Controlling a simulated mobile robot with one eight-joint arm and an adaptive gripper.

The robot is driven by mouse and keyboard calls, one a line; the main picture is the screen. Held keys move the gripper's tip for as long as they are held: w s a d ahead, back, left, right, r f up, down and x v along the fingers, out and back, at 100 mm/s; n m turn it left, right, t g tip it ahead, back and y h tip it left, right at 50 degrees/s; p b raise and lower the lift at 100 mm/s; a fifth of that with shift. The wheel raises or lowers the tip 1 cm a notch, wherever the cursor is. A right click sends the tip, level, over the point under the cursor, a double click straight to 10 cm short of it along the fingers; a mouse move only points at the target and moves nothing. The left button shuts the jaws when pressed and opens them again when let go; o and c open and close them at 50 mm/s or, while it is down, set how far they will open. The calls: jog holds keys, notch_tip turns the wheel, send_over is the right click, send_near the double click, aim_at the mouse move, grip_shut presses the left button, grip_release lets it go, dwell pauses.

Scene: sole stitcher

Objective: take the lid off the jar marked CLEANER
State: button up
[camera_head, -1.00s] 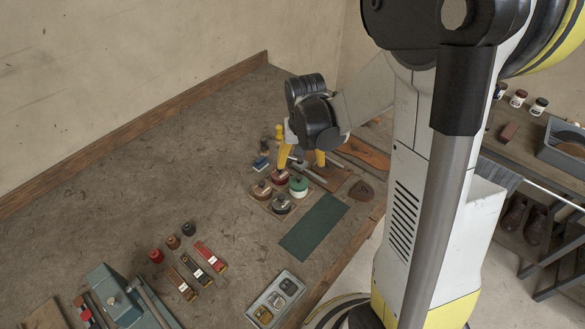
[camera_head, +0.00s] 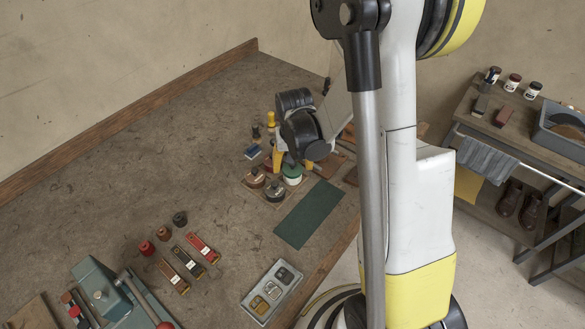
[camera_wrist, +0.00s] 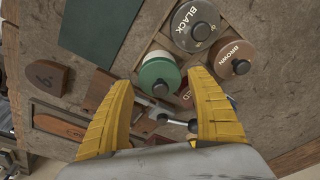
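A white jar with a green lid (camera_head: 292,175) stands in a group of jars on the bench. It also shows in the wrist view, lid (camera_wrist: 159,74) up, near the fingertips. I cannot read CLEANER on any jar; the lids beside it read BLACK (camera_wrist: 192,24) and BROWN (camera_wrist: 232,57). A red-lidded jar (camera_wrist: 186,92) is partly hidden behind a finger. My gripper (camera_wrist: 158,80) is open and empty, its yellow fingers on either side of the green lid in the wrist view. In the head view my gripper (camera_head: 293,163) is just behind the jars; contact cannot be told.
A dark green mat (camera_head: 309,214) lies right of the jars. A grey metal tray (camera_head: 271,291) is nearer the front edge. Wooden tools (camera_wrist: 65,122) lie close to the fingers. A shelf with shoes stands right.

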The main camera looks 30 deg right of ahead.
jog(key=c, duration=0.6)
jog(key=shift+c, duration=0.2)
